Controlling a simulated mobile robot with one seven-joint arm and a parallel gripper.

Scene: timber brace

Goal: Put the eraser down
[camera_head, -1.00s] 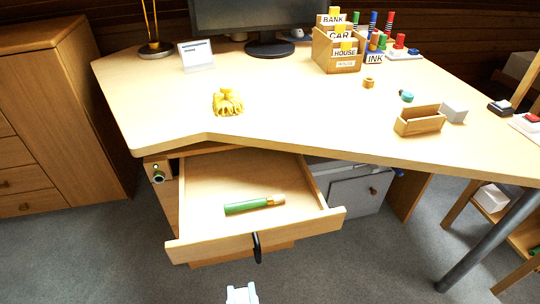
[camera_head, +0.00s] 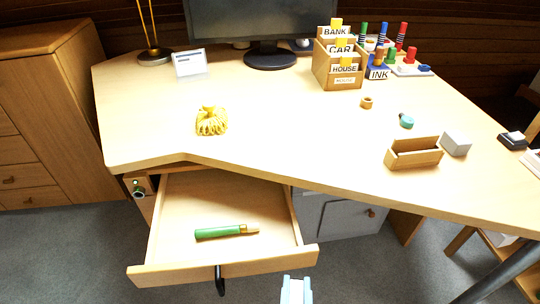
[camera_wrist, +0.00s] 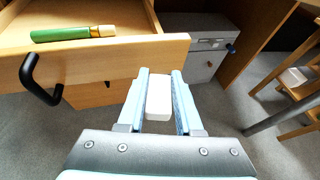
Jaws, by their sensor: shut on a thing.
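My gripper (camera_wrist: 158,100) is shut on the eraser, a white rounded block (camera_wrist: 158,97) that sits between its two pale blue fingers in the wrist view. In the head view only the tip of my gripper (camera_head: 296,291) shows at the bottom edge, in front of the open drawer's right corner. The eraser is held in the air, outside the drawer and lower than the desk top. The desk top (camera_head: 290,125) lies beyond and above it.
The open drawer (camera_head: 180,272) with a black handle (camera_head: 220,280) holds a green tool (camera_head: 220,232). On the desk are a yellow bundle (camera_head: 211,121), a wooden tray (camera_head: 414,154), a grey block (camera_head: 455,143) and a card box (camera_head: 338,75). The desk's middle is clear.

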